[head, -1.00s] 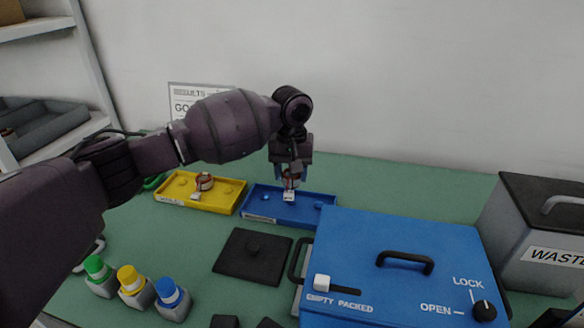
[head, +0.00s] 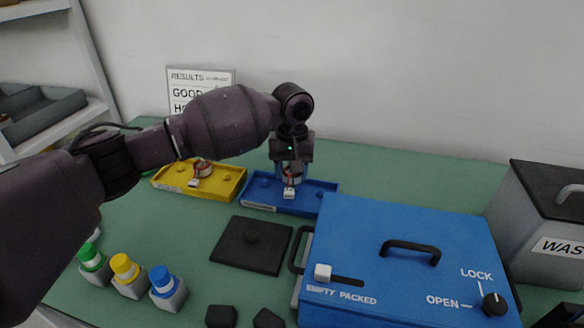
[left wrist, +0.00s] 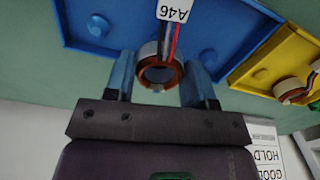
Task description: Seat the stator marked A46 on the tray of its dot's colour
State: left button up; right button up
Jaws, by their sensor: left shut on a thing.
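The stator marked A46 (left wrist: 150,76) is a copper-coloured ring with wires and a white tag (left wrist: 175,10) reading A46. My left gripper (head: 291,172) is shut on it, with blue fingers on either side, also in the left wrist view (left wrist: 158,78). The stator (head: 292,178) is over the blue tray (head: 262,207) in the head view; whether it touches the tray I cannot tell. The blue tray (left wrist: 85,45) has round pegs and lies beyond the stator in the left wrist view. The tag's dot is not visible. My right gripper is not in view.
A yellow tray (head: 225,190) holding another stator (head: 203,168) stands left of the blue tray. A black plate (head: 250,245), a blue box with a handle (head: 350,225) and a waste bin (head: 540,240) stand nearer or to the right. Green, yellow and blue-capped bottles (head: 125,267) stand front left.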

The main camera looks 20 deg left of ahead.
pick_arm(q)
jog(key=shift+f, duration=0.95)
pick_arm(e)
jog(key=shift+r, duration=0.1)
pick_arm(q)
jog(key=shift+p, duration=0.3)
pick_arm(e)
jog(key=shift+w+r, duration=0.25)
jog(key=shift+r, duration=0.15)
pick_arm(q)
jog(key=shift+f, duration=0.2)
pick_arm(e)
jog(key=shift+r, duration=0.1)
pick_arm(q)
jog(key=o, duration=0.8)
jog(key=shift+r, duration=0.1)
jog(key=shift+r+p, duration=1.4)
jog(key=shift+r, duration=1)
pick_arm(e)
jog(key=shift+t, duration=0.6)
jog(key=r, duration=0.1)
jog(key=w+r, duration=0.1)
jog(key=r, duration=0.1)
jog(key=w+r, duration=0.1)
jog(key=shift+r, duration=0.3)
pick_arm(q)
jog(key=shift+o, duration=0.4)
